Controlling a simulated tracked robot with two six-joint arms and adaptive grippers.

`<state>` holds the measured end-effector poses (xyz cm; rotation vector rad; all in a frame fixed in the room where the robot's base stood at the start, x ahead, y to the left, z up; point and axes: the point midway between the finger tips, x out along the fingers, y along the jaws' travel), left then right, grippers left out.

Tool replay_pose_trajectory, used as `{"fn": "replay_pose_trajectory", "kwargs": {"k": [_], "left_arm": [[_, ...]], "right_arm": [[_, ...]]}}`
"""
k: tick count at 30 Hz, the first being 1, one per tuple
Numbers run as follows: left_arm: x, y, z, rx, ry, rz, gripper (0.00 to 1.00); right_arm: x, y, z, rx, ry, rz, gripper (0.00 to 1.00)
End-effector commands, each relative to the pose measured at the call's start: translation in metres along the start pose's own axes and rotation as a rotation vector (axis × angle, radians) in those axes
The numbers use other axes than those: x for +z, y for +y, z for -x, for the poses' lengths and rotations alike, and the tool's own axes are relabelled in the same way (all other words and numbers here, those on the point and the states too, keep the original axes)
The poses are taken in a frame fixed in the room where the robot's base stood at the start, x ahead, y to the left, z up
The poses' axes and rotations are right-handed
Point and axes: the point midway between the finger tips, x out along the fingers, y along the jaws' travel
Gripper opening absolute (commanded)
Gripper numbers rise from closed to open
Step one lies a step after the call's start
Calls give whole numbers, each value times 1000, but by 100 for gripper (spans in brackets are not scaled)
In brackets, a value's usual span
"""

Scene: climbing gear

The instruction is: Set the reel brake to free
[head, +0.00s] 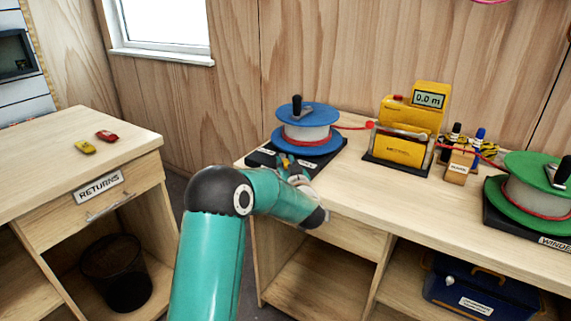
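A blue reel (309,132) wound with pale line and a red strand stands on a black base (262,157) on the bench, with a black-knobbed crank (297,105) on top. Small white labels sit on the base's front edge; their text is too small to read. My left gripper (290,167) is at the front of this base, between the labels, by a small yellow-and-dark part that may be the brake lever. My wrist and gripper partly hide that part, so its setting is unclear. I cannot tell whether the fingers are open or shut. My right gripper is out of view.
A yellow meter (408,125) reading 0.0 m stands right of the blue reel, with a red line through it. A green reel (535,190) stands at far right. A returns counter (70,160) holds two small items. Bench front beside my wrist is clear.

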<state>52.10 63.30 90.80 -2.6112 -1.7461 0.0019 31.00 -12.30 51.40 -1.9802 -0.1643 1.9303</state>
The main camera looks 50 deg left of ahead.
Motion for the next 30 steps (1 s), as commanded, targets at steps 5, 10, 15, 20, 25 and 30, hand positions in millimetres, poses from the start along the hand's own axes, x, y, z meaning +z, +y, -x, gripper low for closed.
{"fn": "replay_pose_trajectory", "kwargs": {"k": [5, 10, 15, 20, 25, 30], "left_arm": [[0, 0, 0, 2, 1, 0, 50], [0, 0, 0, 2, 1, 0, 50], [0, 0, 2, 2, 0, 1, 50], [0, 1, 16, 4, -1, 2, 50], [0, 2, 47, 6, -1, 1, 50], [0, 1, 82, 5, -1, 1, 50]], "right_arm": [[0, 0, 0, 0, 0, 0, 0], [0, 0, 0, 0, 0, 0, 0], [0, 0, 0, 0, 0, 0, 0], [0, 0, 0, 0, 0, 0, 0], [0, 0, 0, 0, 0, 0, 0], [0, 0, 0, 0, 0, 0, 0]]}}
